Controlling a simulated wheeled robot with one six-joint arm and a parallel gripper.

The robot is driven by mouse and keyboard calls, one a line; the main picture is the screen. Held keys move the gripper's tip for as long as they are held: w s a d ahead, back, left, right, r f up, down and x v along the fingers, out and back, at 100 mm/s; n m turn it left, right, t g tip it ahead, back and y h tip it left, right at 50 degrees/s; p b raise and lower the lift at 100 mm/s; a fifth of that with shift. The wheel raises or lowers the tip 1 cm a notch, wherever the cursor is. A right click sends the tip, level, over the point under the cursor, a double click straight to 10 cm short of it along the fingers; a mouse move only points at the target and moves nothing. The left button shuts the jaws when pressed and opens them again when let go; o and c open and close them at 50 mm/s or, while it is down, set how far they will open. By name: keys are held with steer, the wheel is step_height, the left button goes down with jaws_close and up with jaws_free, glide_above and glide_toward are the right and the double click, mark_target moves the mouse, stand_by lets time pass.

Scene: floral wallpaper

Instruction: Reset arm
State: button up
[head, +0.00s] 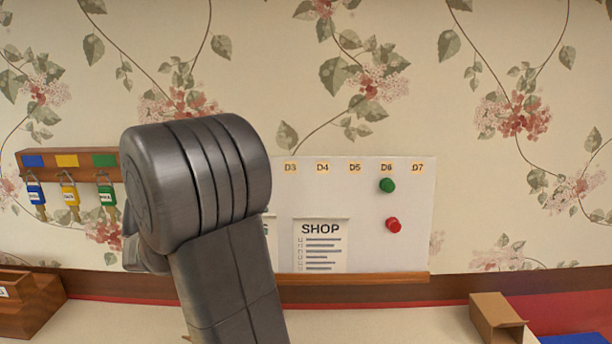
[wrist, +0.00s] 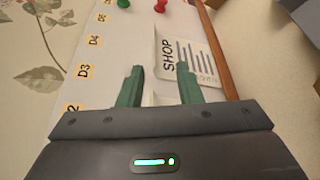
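My gripper (wrist: 160,88) shows in the wrist view with its two green fingers apart and nothing between them. It faces the white board (wrist: 75,45), near the SHOP paper (wrist: 190,60). I cannot tell whether the fingers touch the board. In the head view my grey arm rises in front of the board's left part and hides it; the gripper itself is hidden there.
The board (head: 365,215) carries a green pin (head: 387,185), a red pin (head: 393,225) and a SHOP list (head: 321,258). A key rack (head: 30,163) with tagged keys hangs left. A cardboard box (head: 497,318) stands right, a wooden organiser (head: 30,305) left.

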mark_target(307, 210)
steer(key=shift+n, duration=0.4)
steer(key=shift+w+d+f+p, duration=0.1)
steer(key=shift+w+d+p, duration=0.9)
steer(key=shift+d, duration=0.8)
steer(key=shift+w+d+r+p, duration=0.1)
steer(key=shift+w+d+p, duration=0.85)
steer(key=shift+d, duration=0.8)
steer(key=shift+w+d+f+p, duration=0.1)
steer(key=shift+w+d+p, duration=0.9)
steer(key=shift+d, duration=0.8)
